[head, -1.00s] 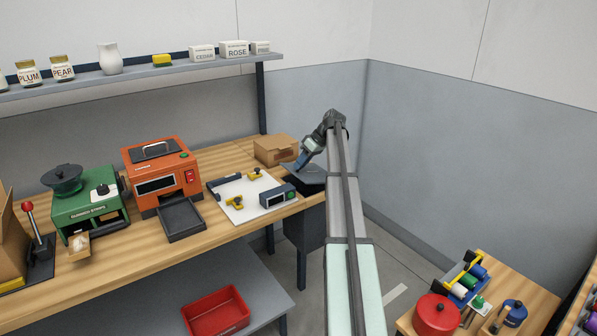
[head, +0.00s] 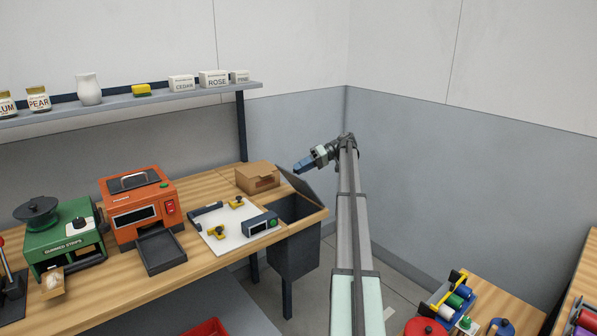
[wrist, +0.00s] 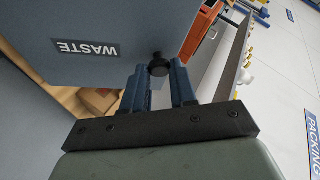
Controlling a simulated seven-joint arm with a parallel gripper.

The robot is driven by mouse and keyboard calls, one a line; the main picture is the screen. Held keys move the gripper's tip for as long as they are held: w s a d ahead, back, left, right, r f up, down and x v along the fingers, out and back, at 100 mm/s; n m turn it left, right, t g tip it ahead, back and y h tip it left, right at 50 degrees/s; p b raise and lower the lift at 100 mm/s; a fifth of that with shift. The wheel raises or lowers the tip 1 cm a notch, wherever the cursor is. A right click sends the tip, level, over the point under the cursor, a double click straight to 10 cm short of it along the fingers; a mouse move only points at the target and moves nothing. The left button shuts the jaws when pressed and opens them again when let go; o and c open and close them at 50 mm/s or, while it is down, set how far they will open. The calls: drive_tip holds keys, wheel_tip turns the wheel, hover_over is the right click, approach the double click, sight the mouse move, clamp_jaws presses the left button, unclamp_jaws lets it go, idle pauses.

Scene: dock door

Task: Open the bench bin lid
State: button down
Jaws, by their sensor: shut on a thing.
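The bench bin (head: 296,252) is a dark grey box set at the right end of the wooden bench, and its dark opening shows from above. Its lid (head: 299,184) is tilted up along the far right side of the opening. In the wrist view the grey lid (wrist: 110,25) fills the upper left, with a WASTE label (wrist: 86,48) and a black knob (wrist: 158,65). My gripper (wrist: 158,76) has its two fingers on either side of the knob and is shut on it. In the head view my gripper (head: 301,166) is above the raised lid, and the knob cannot be made out.
A cardboard box (head: 257,177) stands on the bench just left of the bin. The grey wall (head: 430,190) is behind and to the right of my arm.

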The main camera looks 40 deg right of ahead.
drive_tip(key=shift+d, duration=0.1)
idle(0.3)
drive_tip(key=c, duration=0.9)
unclamp_jaws()
